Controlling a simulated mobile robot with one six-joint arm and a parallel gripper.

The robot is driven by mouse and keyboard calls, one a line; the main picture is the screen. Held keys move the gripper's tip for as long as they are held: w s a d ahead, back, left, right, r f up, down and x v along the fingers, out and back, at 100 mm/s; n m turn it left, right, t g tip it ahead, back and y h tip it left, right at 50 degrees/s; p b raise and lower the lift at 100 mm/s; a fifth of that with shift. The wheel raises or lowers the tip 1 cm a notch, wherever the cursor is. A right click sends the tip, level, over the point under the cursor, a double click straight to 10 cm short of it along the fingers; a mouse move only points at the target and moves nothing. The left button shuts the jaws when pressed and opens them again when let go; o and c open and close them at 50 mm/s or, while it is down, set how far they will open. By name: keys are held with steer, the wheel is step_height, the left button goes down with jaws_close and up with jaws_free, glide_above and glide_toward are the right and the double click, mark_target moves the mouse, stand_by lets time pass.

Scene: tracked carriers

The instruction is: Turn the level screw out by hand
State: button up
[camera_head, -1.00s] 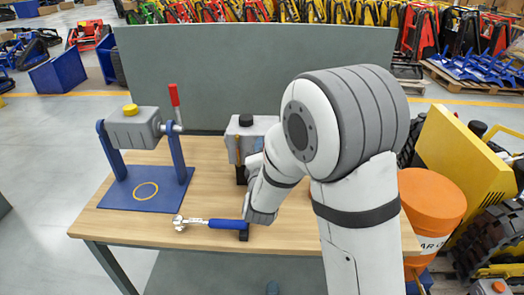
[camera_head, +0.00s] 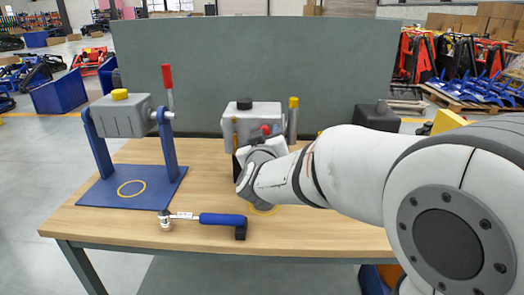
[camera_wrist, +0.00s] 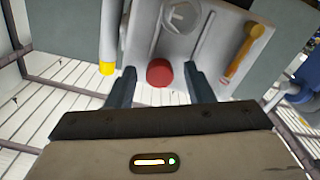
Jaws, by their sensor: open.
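A grey gear housing (camera_head: 268,113) with a black cap stands at the back middle of the bench. On its near face is a red round screw head (camera_head: 265,129), which I take for the level screw. It also shows in the wrist view as a red disc (camera_wrist: 160,73). My gripper (camera_head: 258,150) is in front of the housing, just below the red head. In the wrist view my gripper (camera_wrist: 161,80) is open, with a finger on each side of the red head. I cannot tell whether the fingers touch it. A blue-handled ratchet (camera_head: 222,219) lies near the front edge.
A yellow-capped post (camera_head: 293,118) stands right of the housing. An orange-yellow rod (camera_wrist: 245,50) lies along the housing's face. A second grey housing (camera_head: 122,118) hangs in a blue stand (camera_head: 110,192) at left. A dark box (camera_head: 376,117) stands right. A grey panel (camera_head: 260,60) closes the back.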

steer(key=shift+m, duration=0.3)
steer(key=m+b, duration=0.1)
steer(key=b, duration=0.1)
steer(key=m+b, duration=0.1)
steer(key=m, duration=0.1)
steer(key=shift+f+b, duration=0.35)
steer(key=shift+f, duration=0.05)
steer(key=shift+m+b, duration=0.9)
steer(key=shift+m, duration=0.2)
steer(key=shift+m+b, duration=0.75)
steer(key=shift+m, duration=0.25)
steer(key=shift+r+m+b, duration=0.4)
steer(key=shift+m+b, duration=0.05)
steer(key=shift+m, duration=0.75)
steer(key=shift+r, duration=0.1)
steer(key=shift+p, duration=0.3)
steer(key=shift+c, duration=0.6)
